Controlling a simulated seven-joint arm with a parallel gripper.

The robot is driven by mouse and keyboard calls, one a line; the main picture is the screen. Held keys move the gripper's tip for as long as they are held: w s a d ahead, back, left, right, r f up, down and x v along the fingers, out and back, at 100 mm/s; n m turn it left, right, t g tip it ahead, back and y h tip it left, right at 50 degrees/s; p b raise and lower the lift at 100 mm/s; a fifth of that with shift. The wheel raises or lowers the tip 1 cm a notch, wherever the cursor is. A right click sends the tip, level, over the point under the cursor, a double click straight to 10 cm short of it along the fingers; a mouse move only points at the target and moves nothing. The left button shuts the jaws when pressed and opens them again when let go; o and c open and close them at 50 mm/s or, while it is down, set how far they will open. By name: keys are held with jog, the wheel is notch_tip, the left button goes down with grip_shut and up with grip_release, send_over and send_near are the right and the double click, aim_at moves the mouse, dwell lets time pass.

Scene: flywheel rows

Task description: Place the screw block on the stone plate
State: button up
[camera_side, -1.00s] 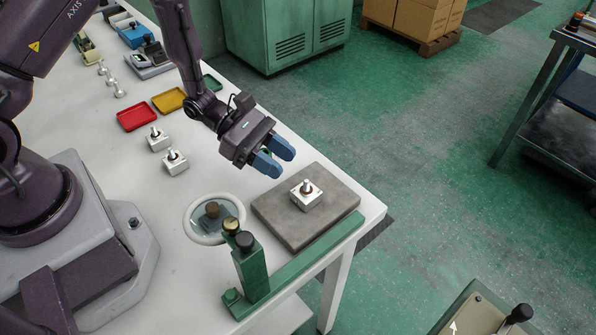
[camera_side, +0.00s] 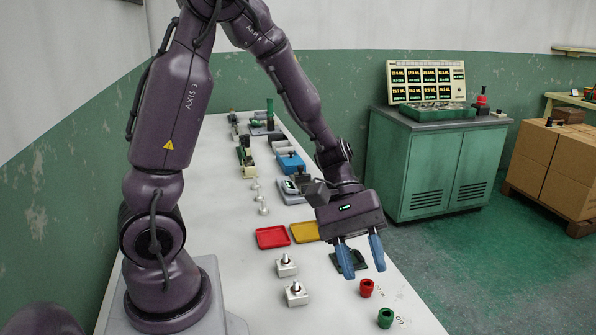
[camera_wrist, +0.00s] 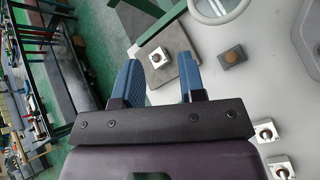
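A white screw block (camera_wrist: 158,57) with an upright screw sits on the grey stone plate (camera_wrist: 166,75) in the wrist view.
A red tray (camera_side: 272,237) and a yellow tray (camera_side: 305,232) lie behind the screw blocks. Red (camera_side: 366,288) and green (camera_side: 386,318) round pieces stand near the table's right edge.

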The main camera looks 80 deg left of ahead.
jog(key=s+a+r+m+t+y, duration=0.2)
jog(key=s+a+r+m+y, duration=0.1)
jog(key=s+r+m+y, duration=0.1)
jog(key=s+a+r+m+t+y, duration=0.3)
jog(key=r+m+y, duration=0.3)
jog(key=r, duration=0.3)
jog(key=shift+s+m+t, duration=0.3)
jog(key=shift+s+m, duration=0.45)
jog(key=shift+m, duration=0.15)
